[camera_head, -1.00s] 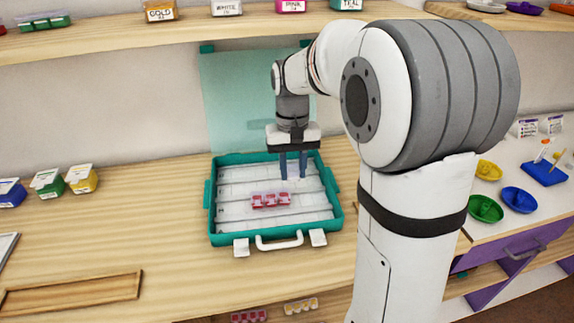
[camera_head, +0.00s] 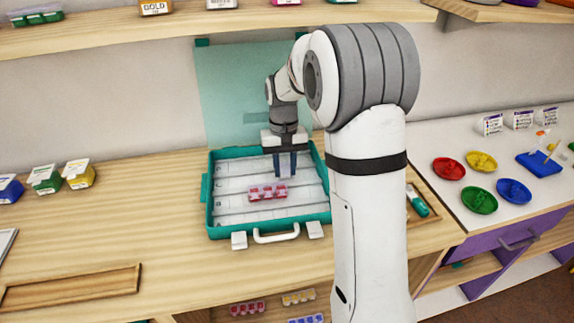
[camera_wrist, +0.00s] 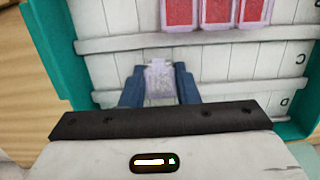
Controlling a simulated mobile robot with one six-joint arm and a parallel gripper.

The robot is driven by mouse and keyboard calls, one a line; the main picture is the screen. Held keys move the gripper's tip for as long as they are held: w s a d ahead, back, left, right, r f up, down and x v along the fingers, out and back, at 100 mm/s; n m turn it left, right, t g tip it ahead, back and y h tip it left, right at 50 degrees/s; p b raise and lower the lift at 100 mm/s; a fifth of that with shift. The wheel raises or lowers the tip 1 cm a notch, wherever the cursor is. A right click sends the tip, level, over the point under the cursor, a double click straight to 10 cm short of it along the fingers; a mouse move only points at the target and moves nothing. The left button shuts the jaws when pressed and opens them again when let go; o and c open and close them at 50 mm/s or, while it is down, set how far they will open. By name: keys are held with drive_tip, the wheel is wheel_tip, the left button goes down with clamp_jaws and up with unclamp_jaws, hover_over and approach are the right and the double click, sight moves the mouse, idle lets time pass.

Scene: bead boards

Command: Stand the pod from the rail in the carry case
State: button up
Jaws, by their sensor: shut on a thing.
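My gripper (camera_head: 285,172) is over the back part of the carry case (camera_head: 213,222), pointing down. In the wrist view its two blue fingers are shut on a small clear, whitish pod (camera_wrist: 158,82), upright between them. The case is teal and open, with pale slatted rows inside; its teal wall also shows in the wrist view (camera_wrist: 65,60). I cannot tell whether the held pod touches the case floor. A red pod strip (camera_head: 268,192) lies in the case, in front of my gripper; it also shows in the wrist view (camera_wrist: 217,12), apart from the held pod.
A teal clear lid (camera_head: 228,95) stands up behind the case. Colour boxes (camera_head: 78,174) stand at left, a wooden tray (camera_head: 70,288) at front left. Coloured dishes (camera_head: 480,200) are on the right table. Several pod strips (camera_head: 298,298) sit on the lower shelf.

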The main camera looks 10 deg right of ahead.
drive_tip(key=shift+f, duration=0.2)
drive_tip(key=o, duration=1)
drive_tip(key=shift+o, duration=0.2)
drive_tip(key=shift+r, duration=0.1)
